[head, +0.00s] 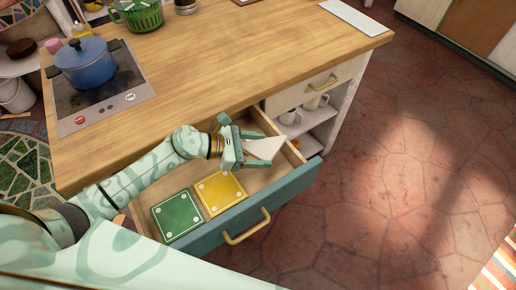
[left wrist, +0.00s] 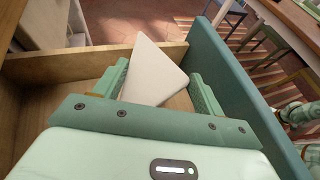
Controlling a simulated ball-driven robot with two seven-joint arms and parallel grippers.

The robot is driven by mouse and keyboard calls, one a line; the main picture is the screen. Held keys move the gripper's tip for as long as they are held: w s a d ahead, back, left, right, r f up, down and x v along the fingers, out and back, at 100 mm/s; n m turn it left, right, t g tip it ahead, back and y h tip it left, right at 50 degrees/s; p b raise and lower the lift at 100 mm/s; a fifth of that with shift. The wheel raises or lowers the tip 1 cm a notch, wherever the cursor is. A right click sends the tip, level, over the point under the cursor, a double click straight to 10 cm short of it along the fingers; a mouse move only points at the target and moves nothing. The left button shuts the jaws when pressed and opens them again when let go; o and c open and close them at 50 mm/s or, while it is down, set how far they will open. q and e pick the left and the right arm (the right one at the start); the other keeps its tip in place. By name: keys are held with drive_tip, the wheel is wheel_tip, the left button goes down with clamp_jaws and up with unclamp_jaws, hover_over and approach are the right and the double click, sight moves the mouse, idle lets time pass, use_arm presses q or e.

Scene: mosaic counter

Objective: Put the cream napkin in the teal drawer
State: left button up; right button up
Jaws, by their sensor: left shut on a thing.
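The cream napkin (head: 266,148) is a pale folded piece between the fingers of my left gripper (head: 264,156), which is shut on it. The gripper holds it over the right part of the open teal drawer (head: 283,194). In the left wrist view the napkin (left wrist: 152,72) sits tilted between the two green fingers (left wrist: 158,90), with the drawer's wooden walls and teal front (left wrist: 228,85) around it. I cannot tell whether the napkin touches the drawer floor. My right gripper is not in view.
A green square (head: 177,216) and a yellow square (head: 220,192) lie in the drawer's left part. A blue pot (head: 86,64) stands on the stove at the counter's left. Mugs (head: 290,117) stand on the shelf right of the drawer. The counter middle is clear.

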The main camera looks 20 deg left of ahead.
use_arm(q)
drive_tip(key=shift+f+b, duration=0.6)
drive_tip(key=o, duration=0.9)
drive_tip(key=shift+o, duration=0.2)
drive_tip(key=shift+r, duration=0.1)
drive_tip(key=shift+r+p, duration=0.35)
drive_tip(key=shift+p, duration=0.05)
drive_tip(key=shift+r+p, duration=0.5)
drive_tip(key=shift+r, duration=0.05)
drive_tip(key=v, duration=1.1)
drive_tip(key=shift+s+a, duration=0.2)
drive_tip(key=shift+a, duration=0.2)
drive_tip(key=shift+s+f, duration=0.1)
drive_tip(key=shift+f, duration=0.1)
